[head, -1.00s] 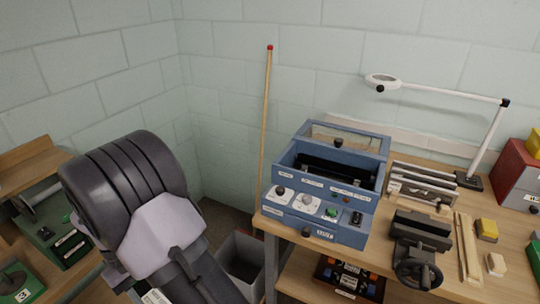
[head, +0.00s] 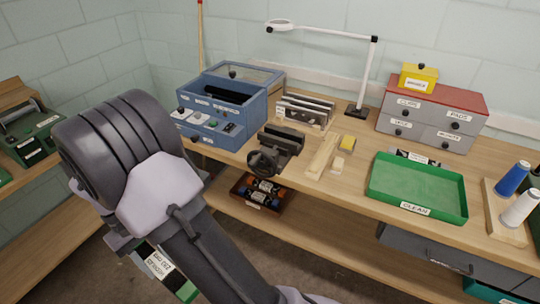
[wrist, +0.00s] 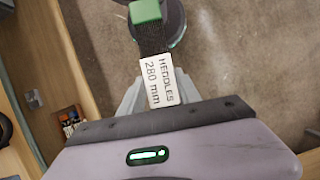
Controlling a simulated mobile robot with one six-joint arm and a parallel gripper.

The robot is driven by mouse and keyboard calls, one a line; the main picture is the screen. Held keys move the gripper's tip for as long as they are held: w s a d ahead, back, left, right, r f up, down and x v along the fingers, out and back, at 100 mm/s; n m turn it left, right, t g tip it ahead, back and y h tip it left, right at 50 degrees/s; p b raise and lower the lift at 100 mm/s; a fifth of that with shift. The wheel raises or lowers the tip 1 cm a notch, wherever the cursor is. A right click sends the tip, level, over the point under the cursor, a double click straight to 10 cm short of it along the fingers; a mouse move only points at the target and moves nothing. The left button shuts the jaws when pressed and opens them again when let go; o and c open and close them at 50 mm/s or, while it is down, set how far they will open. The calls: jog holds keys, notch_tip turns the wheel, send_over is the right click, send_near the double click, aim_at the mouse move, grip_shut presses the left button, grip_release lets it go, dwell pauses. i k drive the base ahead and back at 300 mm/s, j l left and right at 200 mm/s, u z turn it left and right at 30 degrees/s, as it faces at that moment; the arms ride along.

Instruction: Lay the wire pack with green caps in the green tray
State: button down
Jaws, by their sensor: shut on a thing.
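The wire pack (wrist: 155,80) is a dark bundle with a white "HEDDLES 280 mm" label and a green cap (wrist: 145,11) at its far end in the wrist view. My gripper (wrist: 152,100) is shut on it around the label. In the head view the pack (head: 160,266) hangs at the lower left, partly hidden by my arm, with a green cap at its lower end. The green tray (head: 415,187), labelled "CLEAN", lies on the bench at the right and looks empty. The pack is far left of it, off the bench.
The bench holds a blue machine (head: 215,110), a dark vise (head: 276,150), wooden strips (head: 322,156), a drawer cabinet (head: 432,115), a lamp (head: 367,75) and thread spools (head: 512,178). A box of parts (head: 260,192) sits on the lower shelf. Bare floor lies below the pack.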

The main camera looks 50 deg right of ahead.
aim_at(415, 189)
jog(key=k+z, duration=0.1)
jog(key=z, duration=0.75)
jog(key=k+l+z, duration=0.1)
jog(key=z, duration=0.35)
jog(key=l+z, duration=0.1)
jog(key=z, duration=0.3)
jog(key=k+l+z, duration=0.1)
jog(key=z, duration=0.35)
jog(key=i+l+z, duration=0.3)
jog(key=i+z, duration=0.1)
jog(key=z, duration=0.2)
jog(key=i, duration=0.6)
